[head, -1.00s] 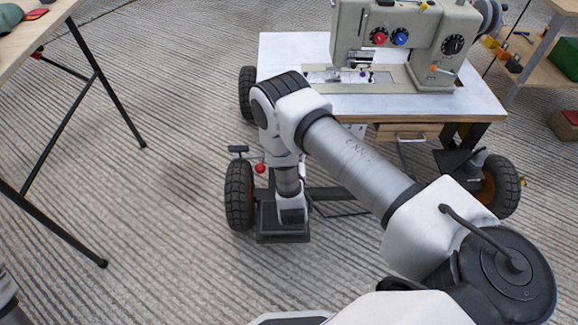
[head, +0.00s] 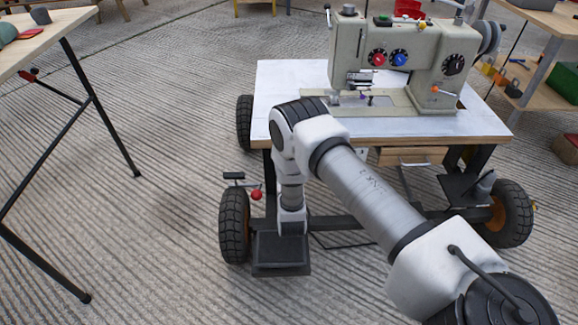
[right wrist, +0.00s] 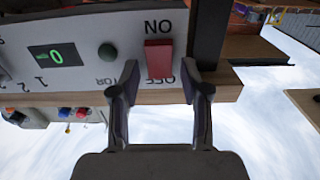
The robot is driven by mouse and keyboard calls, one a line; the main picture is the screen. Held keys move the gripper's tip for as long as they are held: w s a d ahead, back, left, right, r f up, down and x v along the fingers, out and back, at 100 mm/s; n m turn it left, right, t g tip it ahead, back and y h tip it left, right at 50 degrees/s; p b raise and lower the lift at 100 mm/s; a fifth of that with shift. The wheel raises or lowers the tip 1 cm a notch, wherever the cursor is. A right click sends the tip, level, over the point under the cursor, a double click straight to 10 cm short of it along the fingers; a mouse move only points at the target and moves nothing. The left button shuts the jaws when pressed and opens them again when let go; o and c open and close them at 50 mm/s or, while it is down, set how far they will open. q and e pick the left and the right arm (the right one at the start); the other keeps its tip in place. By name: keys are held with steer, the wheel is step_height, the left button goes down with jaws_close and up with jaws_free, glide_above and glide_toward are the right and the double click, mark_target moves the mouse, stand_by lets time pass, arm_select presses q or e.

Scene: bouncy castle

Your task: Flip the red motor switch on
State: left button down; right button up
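In the right wrist view, a red rocker switch (right wrist: 158,56) sits on a white panel (right wrist: 85,25). The lettering is upside down, with ON above the switch and OFF below it in the picture; the motor label is partly covered by a finger. Which way the switch is tipped is hard to tell. My right gripper (right wrist: 159,70) is open and empty, its fingertips spread to either side of the switch's lower end; contact cannot be made out. In the head view my right arm reaches to the table's front left, its gripper hidden. My left gripper is out of view.
A green display (right wrist: 58,55) and a dark green button (right wrist: 107,51) are beside the switch. A sewing machine (head: 435,55) stands on the wheeled table (head: 285,85). A folding-leg table (head: 45,35) is at left, with open floor between.

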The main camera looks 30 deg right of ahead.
jaws_close()
steer(key=t+h+b, duration=0.1)
steer(key=t+b, duration=0.1)
steer(key=t, duration=0.1)
steer(key=shift+s+f+h, duration=0.1)
steer(key=shift+f+h, duration=0.3)
steer(key=shift+o, duration=2)
jaws_free()
step_height(320, 180, up, 10)
